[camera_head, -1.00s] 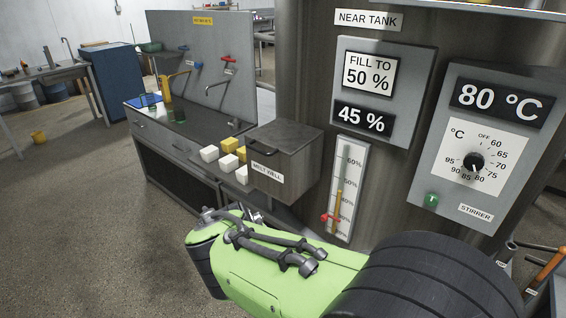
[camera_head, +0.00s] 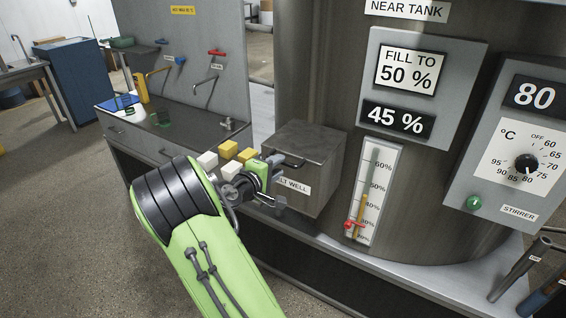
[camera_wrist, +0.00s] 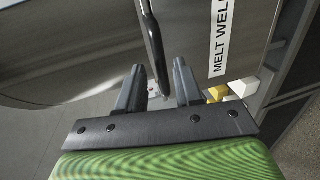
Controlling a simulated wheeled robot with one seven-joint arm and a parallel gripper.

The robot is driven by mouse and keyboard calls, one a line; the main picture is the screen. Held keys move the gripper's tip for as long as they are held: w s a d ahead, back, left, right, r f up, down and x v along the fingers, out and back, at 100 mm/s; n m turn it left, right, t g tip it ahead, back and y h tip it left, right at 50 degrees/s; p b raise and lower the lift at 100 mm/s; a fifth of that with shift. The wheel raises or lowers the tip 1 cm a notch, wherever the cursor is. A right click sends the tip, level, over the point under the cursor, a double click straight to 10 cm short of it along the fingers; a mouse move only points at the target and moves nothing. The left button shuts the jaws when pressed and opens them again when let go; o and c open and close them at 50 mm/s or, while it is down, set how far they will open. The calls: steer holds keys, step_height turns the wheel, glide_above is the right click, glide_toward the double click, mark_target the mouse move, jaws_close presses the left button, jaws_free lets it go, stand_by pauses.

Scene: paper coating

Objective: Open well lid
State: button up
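The melt well (camera_head: 312,180) is a dark metal box fixed against the near tank, with a "MELT WELL" label (camera_head: 292,185) partly hidden by my gripper. Its lid (camera_head: 308,140) lies shut, and a dark bar handle (camera_head: 290,163) is at its front edge. My gripper (camera_head: 277,182) is at the front left of the box. In the wrist view my gripper (camera_wrist: 159,68) is open, its two fingers apart. The dark handle (camera_wrist: 151,40) shows between the fingertips there; I cannot tell whether it touches either finger.
White and yellow blocks (camera_head: 228,150) lie left of the well, close to my wrist. A bench with taps (camera_head: 185,128) stands behind them. The level gauge (camera_head: 378,190) and control panel (camera_head: 510,150) are on the tank to the right. Open floor (camera_head: 60,220) lies at left.

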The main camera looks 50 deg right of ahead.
steer(key=x, duration=0.4)
jaws_close()
